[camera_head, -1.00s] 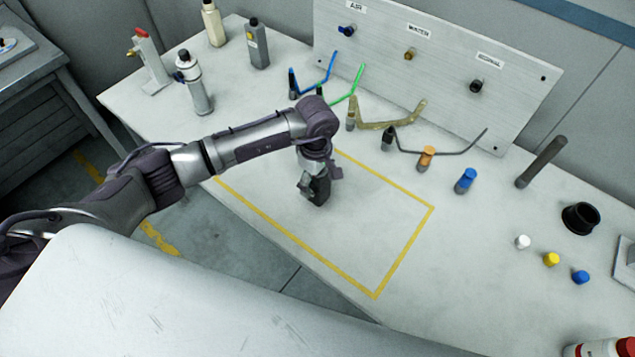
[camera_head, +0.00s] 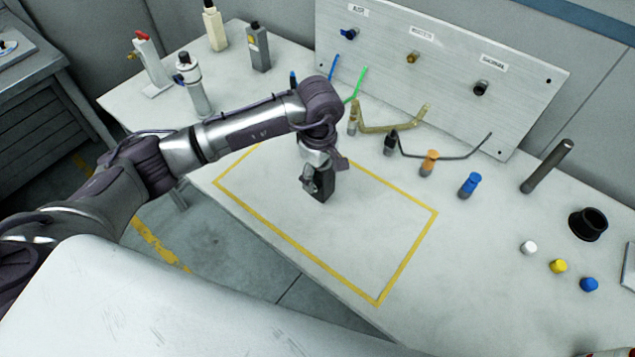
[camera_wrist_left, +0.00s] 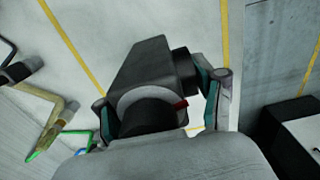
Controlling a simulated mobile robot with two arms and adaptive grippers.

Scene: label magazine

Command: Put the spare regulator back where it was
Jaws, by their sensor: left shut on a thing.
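My left gripper (camera_head: 314,172) comes down over the yellow-outlined area (camera_head: 407,262) near its back left part. It is shut on a dark grey block-like thing (camera_head: 322,184), which I take for the spare regulator. In the left wrist view this thing (camera_wrist_left: 147,68) has a grey body, a pale ring, a black round part towards the gripper, a black knob at the side and a small red mark. The gripper's fingers (camera_wrist_left: 160,103) stand on both sides of it. I cannot tell whether its bottom touches the table. My right gripper is not in view.
A silver cylinder (camera_head: 194,88), a red-topped unit (camera_head: 150,65), a cream bottle (camera_head: 215,28) and a grey bottle (camera_head: 259,48) stand at the back left. Several hoses lie before the labelled panel (camera_head: 440,85). Caps and a black cup (camera_head: 588,224) are at right. The outlined area's front is clear.

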